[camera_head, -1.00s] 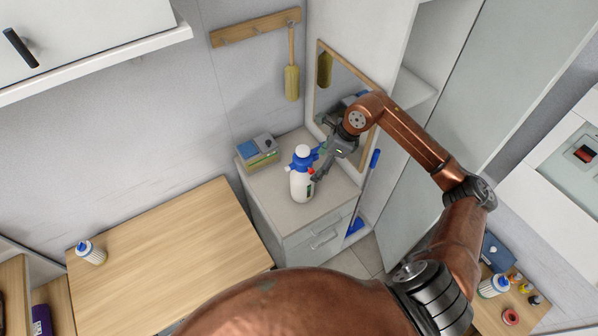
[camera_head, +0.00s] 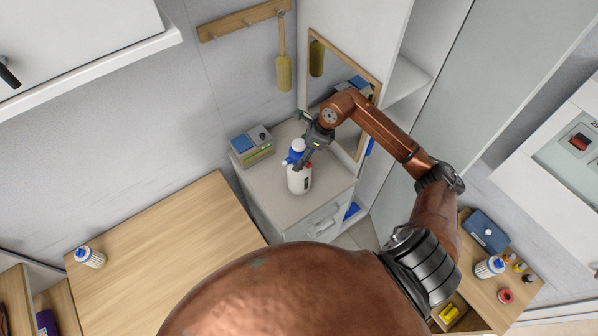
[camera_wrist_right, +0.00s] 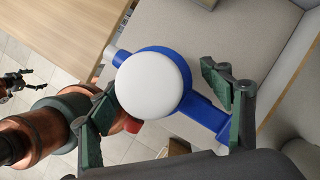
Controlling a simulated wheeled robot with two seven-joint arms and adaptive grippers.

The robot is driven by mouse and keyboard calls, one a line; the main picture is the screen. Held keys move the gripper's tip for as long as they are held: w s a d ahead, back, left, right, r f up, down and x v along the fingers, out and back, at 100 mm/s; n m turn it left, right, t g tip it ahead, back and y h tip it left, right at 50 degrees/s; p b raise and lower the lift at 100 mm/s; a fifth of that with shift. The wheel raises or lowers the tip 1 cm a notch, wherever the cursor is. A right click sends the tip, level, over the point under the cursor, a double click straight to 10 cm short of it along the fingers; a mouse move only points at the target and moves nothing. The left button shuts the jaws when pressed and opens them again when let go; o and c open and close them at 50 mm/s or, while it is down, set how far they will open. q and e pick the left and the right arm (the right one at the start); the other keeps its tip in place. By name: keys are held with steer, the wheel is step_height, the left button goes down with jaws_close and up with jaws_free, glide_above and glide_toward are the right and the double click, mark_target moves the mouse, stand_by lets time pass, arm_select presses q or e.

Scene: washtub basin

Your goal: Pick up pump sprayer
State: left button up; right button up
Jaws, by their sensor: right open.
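The pump sprayer (camera_head: 299,180) has a white body and a blue head with a white round knob. It stands upright on the grey cabinet top in the head view. My right gripper (camera_head: 305,146) is at the sprayer's head and partly hides it. In the right wrist view, the sprayer's white knob and blue head (camera_wrist_right: 153,82) lie between the open fingers of my right gripper (camera_wrist_right: 165,110), seen from above. One finger is on each side; I cannot tell whether either touches.
The grey cabinet (camera_head: 268,194) also holds a stack of boxes (camera_head: 252,144) at the back left. A mirror (camera_head: 338,90) stands close behind my right arm.

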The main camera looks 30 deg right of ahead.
steer(key=shift+w+a+f, duration=0.1)
steer(key=shift+a+f, duration=0.1)
steer(key=shift+f, duration=0.4)
steer(key=shift+c, duration=0.5)
jaws_close()
